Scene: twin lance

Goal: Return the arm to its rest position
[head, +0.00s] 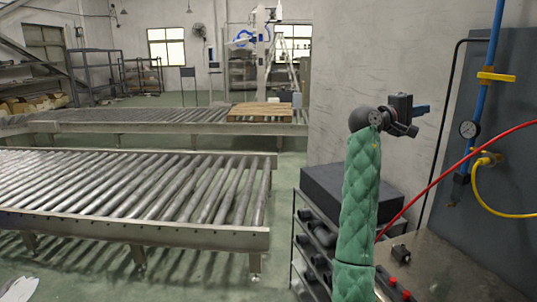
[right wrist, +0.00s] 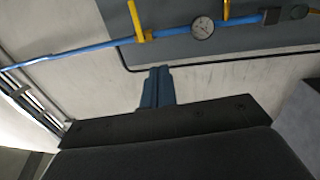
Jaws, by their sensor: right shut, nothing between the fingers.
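My right arm, in a green quilted sleeve, rises from the bottom of the head view in front of the pale wall. Its dark wrist is raised, and my right gripper (head: 423,110) points to the right with blue fingers. In the right wrist view the blue fingers of the right gripper (right wrist: 158,72) are together and empty, with the wall and pipes behind them. My left gripper is not in view.
A dark panel (head: 500,90) at right carries a blue pipe, a gauge (head: 468,129), a red hose (head: 455,165) and a yellow hose (head: 480,198). A metal bench (head: 450,268) is below. Roller conveyors (head: 130,227) fill the left. A shelf rack with a black box (head: 325,185) stands behind my arm.

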